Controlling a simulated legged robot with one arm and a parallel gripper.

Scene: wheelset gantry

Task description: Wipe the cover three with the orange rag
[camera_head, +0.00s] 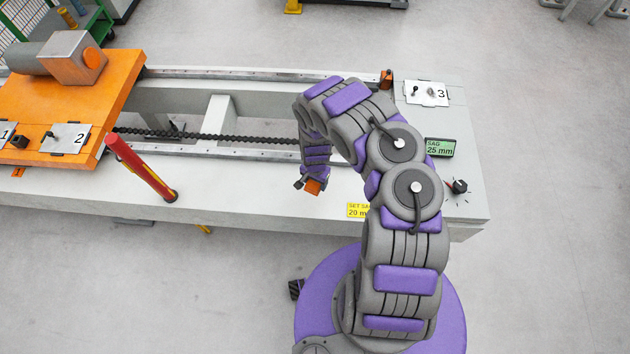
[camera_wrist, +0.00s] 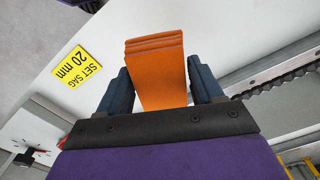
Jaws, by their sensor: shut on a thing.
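My gripper (camera_head: 311,184) is above the front part of the grey bench, left of the yellow label. In the wrist view my gripper (camera_wrist: 160,88) is shut on the folded orange rag (camera_wrist: 158,75), which sits between its two dark fingers. The rag also shows as a small orange patch in the head view (camera_head: 314,187). Cover three (camera_head: 426,94) is a white plate marked 3 at the bench's far right, with a small dark knob and a greyish patch on it. My gripper is well apart from it, nearer and to the left.
An orange carriage (camera_head: 115,75) holds covers 1 and 2 (camera_head: 66,138) at the left. A red post (camera_head: 140,168) stands on the bench. A green display (camera_head: 440,148) and a black knob (camera_head: 459,186) are at the right. A chain (camera_head: 220,136) runs between rails.

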